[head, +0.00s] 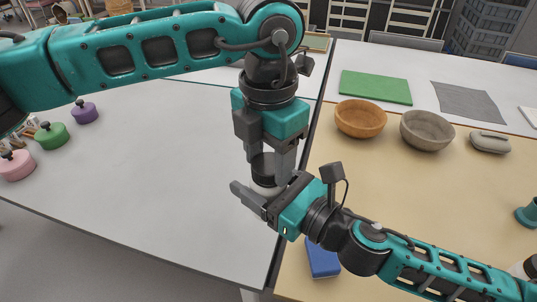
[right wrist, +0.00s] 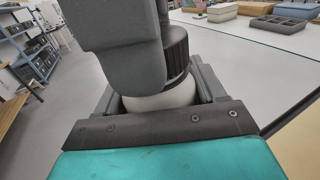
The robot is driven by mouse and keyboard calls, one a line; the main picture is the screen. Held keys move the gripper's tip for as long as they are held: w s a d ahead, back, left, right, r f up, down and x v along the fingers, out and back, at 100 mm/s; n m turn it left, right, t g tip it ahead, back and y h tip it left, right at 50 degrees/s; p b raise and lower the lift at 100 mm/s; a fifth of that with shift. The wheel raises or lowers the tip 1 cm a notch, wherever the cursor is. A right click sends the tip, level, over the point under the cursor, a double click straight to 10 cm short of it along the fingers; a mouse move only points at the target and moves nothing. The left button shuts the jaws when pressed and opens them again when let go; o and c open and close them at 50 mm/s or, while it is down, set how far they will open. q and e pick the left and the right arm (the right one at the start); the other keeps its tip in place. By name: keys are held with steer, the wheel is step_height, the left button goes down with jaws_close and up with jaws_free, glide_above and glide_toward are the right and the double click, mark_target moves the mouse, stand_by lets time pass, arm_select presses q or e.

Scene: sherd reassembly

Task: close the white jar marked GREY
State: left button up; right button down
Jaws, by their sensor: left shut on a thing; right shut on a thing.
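The white jar (head: 267,189) is held above the tables between the fingers of my right gripper (head: 271,192), which is shut on it. Its GREY marking is not legible. A black ribbed lid (head: 263,168) sits at the jar's mouth. My left gripper (head: 265,158) reaches down from above and is shut on the lid. In the right wrist view the lid (right wrist: 177,50) is right over the white jar (right wrist: 160,98), with no clear gap; whether it is seated or threaded I cannot tell. Left gripper fingers hide part of both.
Pink (head: 16,165), green (head: 51,136) and purple (head: 85,112) lidded jars stand at the left of the white table (head: 150,160). On the tan table are a wooden bowl (head: 360,120), a grey bowl (head: 427,130) and a blue block (head: 322,261). The white table's middle is clear.

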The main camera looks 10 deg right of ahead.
arm_select(q)
steer(key=m, duration=0.5)
steer(key=shift+m, duration=0.3)
steer(key=m, duration=1.5)
steer(key=shift+m, duration=0.3)
steer(key=o, duration=1.3)
steer(key=shift+c, duration=0.2)
steer(key=shift+r, duration=0.1)
step_height(320, 180, up, 12)
